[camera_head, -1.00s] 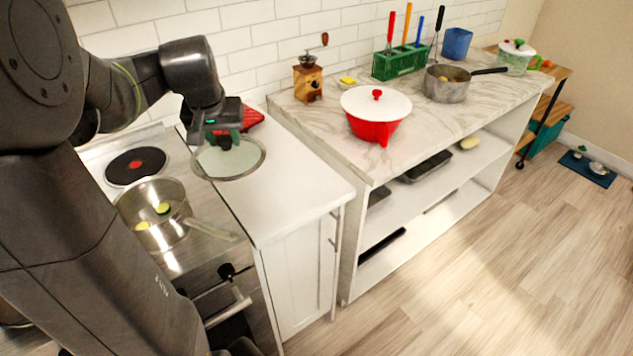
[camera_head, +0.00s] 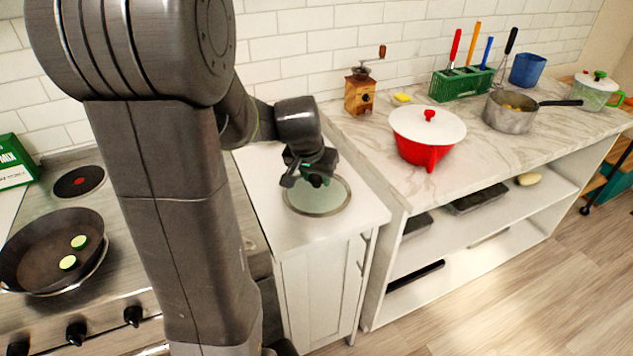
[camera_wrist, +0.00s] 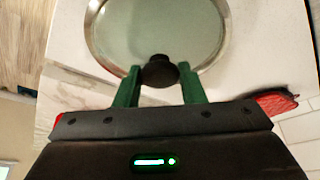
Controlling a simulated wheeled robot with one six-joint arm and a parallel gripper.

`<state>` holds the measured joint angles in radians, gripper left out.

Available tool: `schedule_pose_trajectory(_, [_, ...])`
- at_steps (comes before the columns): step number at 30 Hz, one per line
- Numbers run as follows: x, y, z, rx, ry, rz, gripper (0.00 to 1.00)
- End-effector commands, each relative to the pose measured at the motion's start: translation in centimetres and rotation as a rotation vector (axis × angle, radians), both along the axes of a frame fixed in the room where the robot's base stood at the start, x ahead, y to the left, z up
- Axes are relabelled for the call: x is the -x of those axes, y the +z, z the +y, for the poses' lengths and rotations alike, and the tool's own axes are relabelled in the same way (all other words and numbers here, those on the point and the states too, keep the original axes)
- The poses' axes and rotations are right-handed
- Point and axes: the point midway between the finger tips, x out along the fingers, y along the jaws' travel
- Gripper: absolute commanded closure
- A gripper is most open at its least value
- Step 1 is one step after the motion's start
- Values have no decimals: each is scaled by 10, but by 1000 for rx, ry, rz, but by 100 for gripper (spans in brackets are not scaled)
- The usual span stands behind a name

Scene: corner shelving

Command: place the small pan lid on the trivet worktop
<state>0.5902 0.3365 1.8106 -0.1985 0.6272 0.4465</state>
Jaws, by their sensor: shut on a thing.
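The small pan lid (camera_head: 322,203) is round clear glass with a metal rim and a dark knob (camera_wrist: 158,72). My gripper (camera_head: 313,184) is shut on the knob; in the wrist view its green fingers (camera_wrist: 160,76) stand on either side of it. The lid is level over the white worktop (camera_head: 285,236), close to its surface; I cannot tell whether it touches. The red trivet (camera_wrist: 277,102) lies on this worktop, at the right of the wrist view beside my gripper. In the head view my arm hides the trivet.
A marble counter (camera_head: 380,140) to the right bears a red pot with a white lid (camera_head: 425,150), a wooden grinder (camera_head: 360,92) and a saucepan (camera_head: 510,115). On the hob to the left is a dark frying pan (camera_head: 35,255) with green slices. The worktop's front part is clear.

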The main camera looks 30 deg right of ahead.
Motion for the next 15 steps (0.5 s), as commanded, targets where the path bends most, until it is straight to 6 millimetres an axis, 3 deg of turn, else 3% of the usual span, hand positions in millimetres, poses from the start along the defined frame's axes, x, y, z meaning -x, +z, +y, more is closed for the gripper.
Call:
schedule_pose_trajectory(4, [0, -17, 0, -1, 1, 1, 100])
schedule_pose_trajectory(15, [0, -22, 0, 1, 1, 0, 100])
